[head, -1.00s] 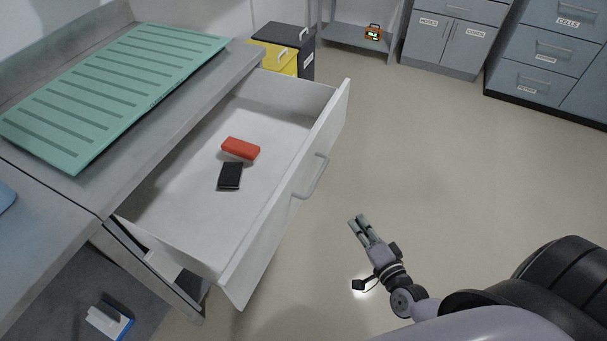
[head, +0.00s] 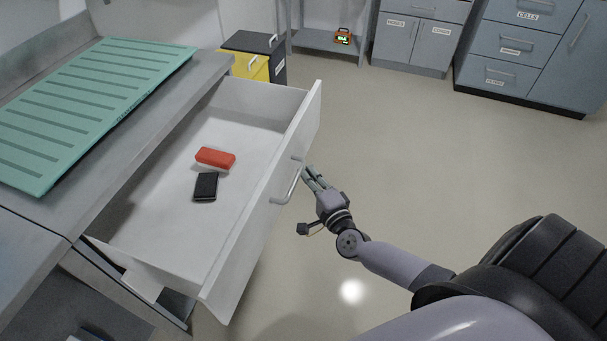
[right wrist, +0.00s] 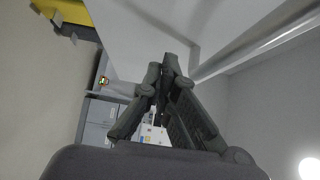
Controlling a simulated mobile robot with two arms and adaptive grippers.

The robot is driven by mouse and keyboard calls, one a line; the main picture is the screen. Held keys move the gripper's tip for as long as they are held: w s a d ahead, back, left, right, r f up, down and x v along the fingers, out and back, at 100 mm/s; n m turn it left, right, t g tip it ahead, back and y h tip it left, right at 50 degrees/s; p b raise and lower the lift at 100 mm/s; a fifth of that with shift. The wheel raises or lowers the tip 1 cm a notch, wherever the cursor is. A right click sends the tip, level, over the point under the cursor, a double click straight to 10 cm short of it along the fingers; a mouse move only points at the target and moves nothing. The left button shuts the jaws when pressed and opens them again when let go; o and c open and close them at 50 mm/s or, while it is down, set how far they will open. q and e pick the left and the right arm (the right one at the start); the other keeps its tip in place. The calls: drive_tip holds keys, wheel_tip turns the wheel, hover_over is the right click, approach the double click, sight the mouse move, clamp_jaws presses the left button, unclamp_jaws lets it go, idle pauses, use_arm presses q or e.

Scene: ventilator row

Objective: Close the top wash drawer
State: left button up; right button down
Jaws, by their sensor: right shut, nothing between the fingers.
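The top wash drawer (head: 262,222) is white and stands pulled out from under the steel counter, with a grey bar handle (head: 288,184) on its front. A red block (head: 215,157) and a black wallet-like item (head: 205,186) lie inside it. My right gripper (head: 308,174) is shut and empty, with its fingertips close to the drawer front beside the handle. In the right wrist view the shut fingers (right wrist: 170,62) point at the white front, next to the handle bar (right wrist: 240,48); I cannot tell whether they touch. My left gripper is not in view.
A green ribbed mat (head: 85,105) lies on the counter above the drawer. Yellow and dark bins (head: 250,65) stand behind the drawer's far end. Grey cabinets (head: 415,35) line the back wall. The floor (head: 430,150) right of the drawer is clear.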

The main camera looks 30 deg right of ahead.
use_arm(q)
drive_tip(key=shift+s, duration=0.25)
use_arm(e)
drive_tip(key=shift+w+a, duration=0.5)
drive_tip(key=shift+w, duration=0.05)
